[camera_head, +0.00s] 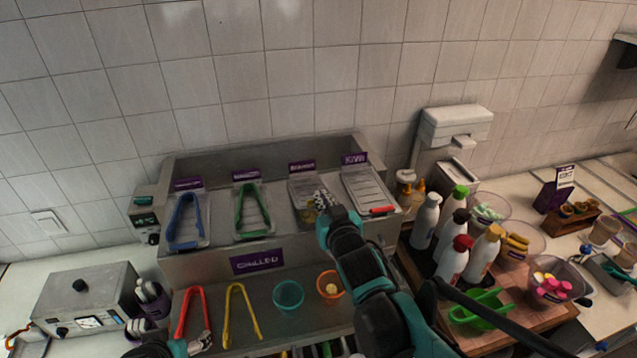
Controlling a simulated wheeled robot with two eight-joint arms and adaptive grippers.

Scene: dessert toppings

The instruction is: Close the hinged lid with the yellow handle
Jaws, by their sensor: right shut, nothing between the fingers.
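The chilled unit (210,257) has a row of lids along its top. The third lid from the left (301,186), a pale slotted panel, appears to lie low over its well. A small yellowish patch (308,215) shows at its front beside my gripper; I cannot tell if it is the yellow handle. My right gripper (320,196) is shut and empty over the front right part of this lid and hides some of it.
Right of it is a flat lid with a red handle (381,210). Blue tongs (186,220) and green tongs (252,208) lie on the left lids. Red tongs, yellow tongs, a teal cup (288,295) and an orange cup (329,285) are in front. Bottles (425,222) crowd the right.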

